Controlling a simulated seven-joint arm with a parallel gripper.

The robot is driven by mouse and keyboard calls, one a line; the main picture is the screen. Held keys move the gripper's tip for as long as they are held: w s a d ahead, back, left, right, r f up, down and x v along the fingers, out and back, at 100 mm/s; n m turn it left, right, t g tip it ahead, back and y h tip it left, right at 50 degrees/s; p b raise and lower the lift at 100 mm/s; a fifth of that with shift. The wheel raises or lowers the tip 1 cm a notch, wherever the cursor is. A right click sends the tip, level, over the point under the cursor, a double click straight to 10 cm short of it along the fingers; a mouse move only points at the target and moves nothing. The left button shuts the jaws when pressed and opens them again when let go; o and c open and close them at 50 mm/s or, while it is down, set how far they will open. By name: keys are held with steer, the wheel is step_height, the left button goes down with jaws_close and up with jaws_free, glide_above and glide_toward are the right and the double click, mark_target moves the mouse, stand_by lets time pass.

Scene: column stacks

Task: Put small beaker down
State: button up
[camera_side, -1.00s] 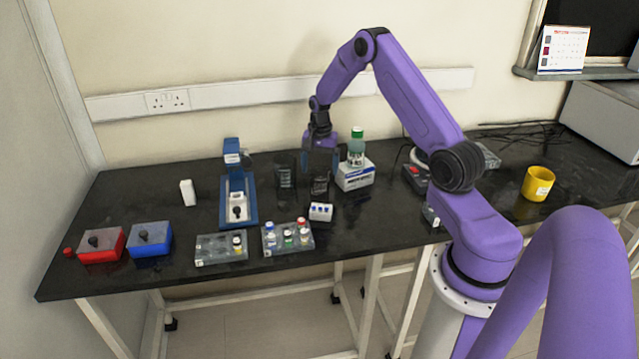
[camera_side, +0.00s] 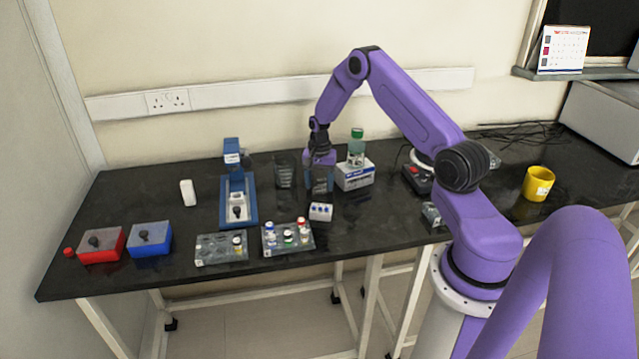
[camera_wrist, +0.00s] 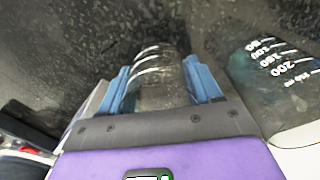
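The small beaker (camera_wrist: 159,80) is clear glass with white markings. It sits between the blue fingers of my gripper (camera_wrist: 165,88) in the wrist view. The fingers flank it closely on both sides, and I cannot tell whether they press on it. In the side view my gripper (camera_side: 320,183) points down around the small beaker, low at the black bench. The beaker's base is at or very near the bench top; the fingers partly hide it.
A larger beaker (camera_side: 285,172) stands close to the left; a marked beaker also shows at the right of the wrist view (camera_wrist: 275,75). A small white block (camera_side: 320,211) lies in front.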

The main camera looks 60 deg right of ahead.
steer(key=c, duration=0.4)
steer(key=shift+o, duration=0.2)
steer(key=shift+r, duration=0.15)
steer(key=shift+r, duration=0.55)
steer(key=s+a+r, duration=0.6)
steer(key=s+r, duration=0.5)
steer(key=s, duration=0.1)
steer(key=shift+s+d+f, duration=0.3)
steer(key=shift+s+f, duration=1.15)
steer(key=shift+s, duration=0.55)
steer(key=shift+s+d+f, duration=0.25)
steer(key=shift+s+f, duration=1.15)
steer(key=shift+s, duration=0.65)
steer(key=shift+s+d+f, duration=0.3)
steer(key=shift+s+f, duration=1.15)
steer(key=shift+s, duration=0.55)
